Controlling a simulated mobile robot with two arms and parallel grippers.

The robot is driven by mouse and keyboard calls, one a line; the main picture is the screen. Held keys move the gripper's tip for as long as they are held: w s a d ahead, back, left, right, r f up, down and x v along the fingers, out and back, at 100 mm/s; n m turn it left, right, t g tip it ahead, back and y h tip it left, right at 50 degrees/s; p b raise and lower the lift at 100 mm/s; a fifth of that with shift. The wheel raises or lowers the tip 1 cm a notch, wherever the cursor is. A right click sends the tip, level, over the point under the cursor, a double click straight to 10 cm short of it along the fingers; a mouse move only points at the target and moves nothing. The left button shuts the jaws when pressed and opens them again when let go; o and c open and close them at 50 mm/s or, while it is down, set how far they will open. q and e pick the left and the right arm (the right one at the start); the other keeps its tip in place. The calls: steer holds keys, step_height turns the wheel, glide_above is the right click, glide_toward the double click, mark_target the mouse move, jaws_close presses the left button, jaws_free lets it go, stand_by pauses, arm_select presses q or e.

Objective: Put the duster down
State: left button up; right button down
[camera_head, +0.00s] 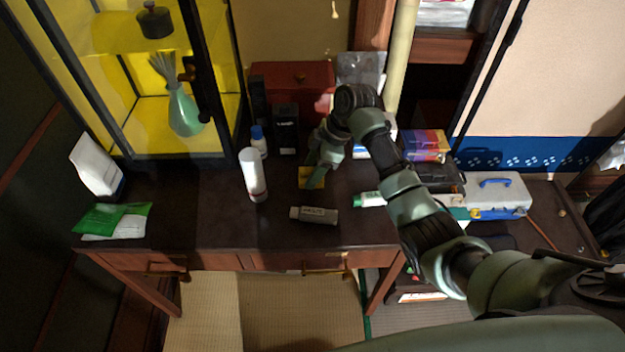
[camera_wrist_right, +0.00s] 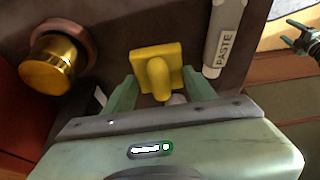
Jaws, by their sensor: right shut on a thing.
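The duster (camera_head: 311,176) is a yellow rectangular block over the dark desk top (camera_head: 215,215). In the right wrist view the duster (camera_wrist_right: 158,70) shows its rounded yellow handle between the two green fingers. My right gripper (camera_head: 316,172) is shut on that handle and points down. The duster is at or very close to the desk surface; I cannot tell if it touches. My left gripper (camera_wrist_right: 292,33) shows small at the upper right of the wrist view, with its fingers apart and empty. It is outside the head view.
A grey paste tube (camera_head: 314,215) lies close in front of the duster. A white bottle (camera_head: 253,175) stands to its left, a black box (camera_head: 286,130) and red box (camera_head: 292,85) behind. A white-green tube (camera_head: 369,199) lies right.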

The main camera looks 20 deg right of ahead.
steer(key=shift+f, duration=2.3)
steer(key=c, duration=0.5)
jaws_free()
steer(key=v, duration=1.2)
steer(key=shift+s, duration=0.1)
